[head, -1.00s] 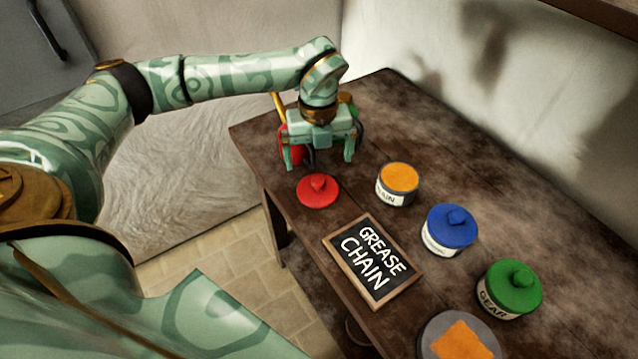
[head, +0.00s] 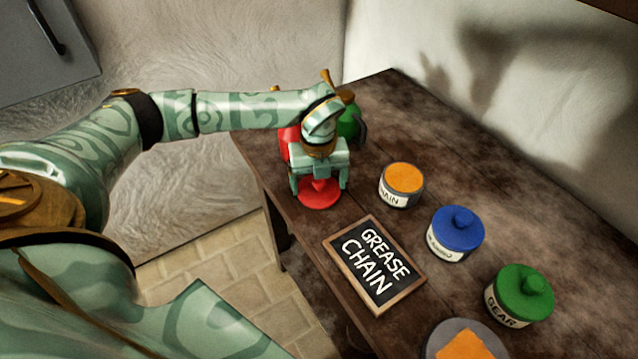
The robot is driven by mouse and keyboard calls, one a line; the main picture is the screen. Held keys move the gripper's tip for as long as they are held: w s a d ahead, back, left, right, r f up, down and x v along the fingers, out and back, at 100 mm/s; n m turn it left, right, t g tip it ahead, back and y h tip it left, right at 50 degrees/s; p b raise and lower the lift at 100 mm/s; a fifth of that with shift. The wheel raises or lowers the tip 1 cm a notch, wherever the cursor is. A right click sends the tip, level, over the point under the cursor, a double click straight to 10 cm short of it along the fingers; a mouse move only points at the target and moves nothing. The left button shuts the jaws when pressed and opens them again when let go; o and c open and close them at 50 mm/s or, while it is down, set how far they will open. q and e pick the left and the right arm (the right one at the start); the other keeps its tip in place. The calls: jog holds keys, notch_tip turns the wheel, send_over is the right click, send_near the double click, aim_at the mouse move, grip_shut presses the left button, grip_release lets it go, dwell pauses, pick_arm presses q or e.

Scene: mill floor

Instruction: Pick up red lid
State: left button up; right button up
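The red lid (head: 319,198) lies flat on the dark wooden table (head: 440,145), near its left edge, with its knob up. My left gripper (head: 320,190) is directly over the lid, pointing down. Its two fingers are spread, one on each side of the knob, and no contact with the knob shows. My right gripper is not in view.
An open tin labelled CHAIN (head: 401,185) with orange contents stands right of the lid. A blue-lidded tin (head: 456,233), a green-lidded GEAR tin (head: 520,294) and a chalkboard reading GREASE CHAIN (head: 374,264) are nearer. A green can (head: 349,124) and a red object (head: 290,143) stand behind the gripper.

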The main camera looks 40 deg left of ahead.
pick_arm(q)
jog(key=shift+c, duration=1)
